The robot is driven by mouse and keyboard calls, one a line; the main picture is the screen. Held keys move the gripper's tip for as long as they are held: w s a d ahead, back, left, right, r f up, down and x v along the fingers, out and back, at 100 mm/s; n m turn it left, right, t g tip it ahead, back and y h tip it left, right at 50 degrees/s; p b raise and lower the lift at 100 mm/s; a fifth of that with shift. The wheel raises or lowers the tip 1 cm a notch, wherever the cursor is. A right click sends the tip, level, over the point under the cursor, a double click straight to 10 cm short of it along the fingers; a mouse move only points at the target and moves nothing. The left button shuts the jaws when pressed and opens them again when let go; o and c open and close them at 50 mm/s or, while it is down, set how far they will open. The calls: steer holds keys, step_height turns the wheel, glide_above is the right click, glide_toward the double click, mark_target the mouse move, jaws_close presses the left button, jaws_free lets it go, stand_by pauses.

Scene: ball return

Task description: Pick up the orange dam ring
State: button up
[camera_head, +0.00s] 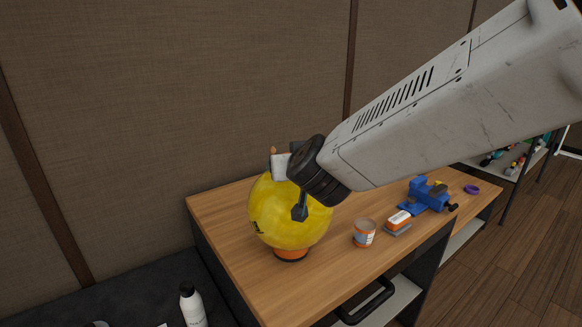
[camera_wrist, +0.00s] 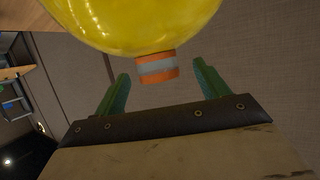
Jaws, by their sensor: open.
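An orange ring (camera_head: 291,254) shows as a low band under the large yellow ball (camera_head: 270,215), on the wooden bench; the ball hides most of it. My gripper (camera_head: 288,178) is open beside the upper part of the ball, well above that ring. In the wrist view the ball (camera_wrist: 135,20) fills the top. A small orange and white banded piece (camera_wrist: 157,68) shows at the ball's edge, between my two green fingers (camera_wrist: 161,72), with a gap on each side. In the head view a white and orange bit (camera_head: 280,166) shows near my gripper, partly hidden.
On the bench (camera_head: 222,212), right of the ball, stand an orange jar with a pale label (camera_head: 364,234), an orange and white block (camera_head: 398,220), a blue vise (camera_head: 425,195) and a purple ring (camera_head: 472,189). A white bottle (camera_head: 191,304) stands at lower left. A wall is behind.

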steer(key=x, duration=0.4)
steer(key=shift+w+r, duration=0.1)
steer(key=shift+w, duration=0.25)
steer(key=shift+c, duration=0.3)
steer(key=c, duration=1)
steer(key=shift+r, duration=0.1)
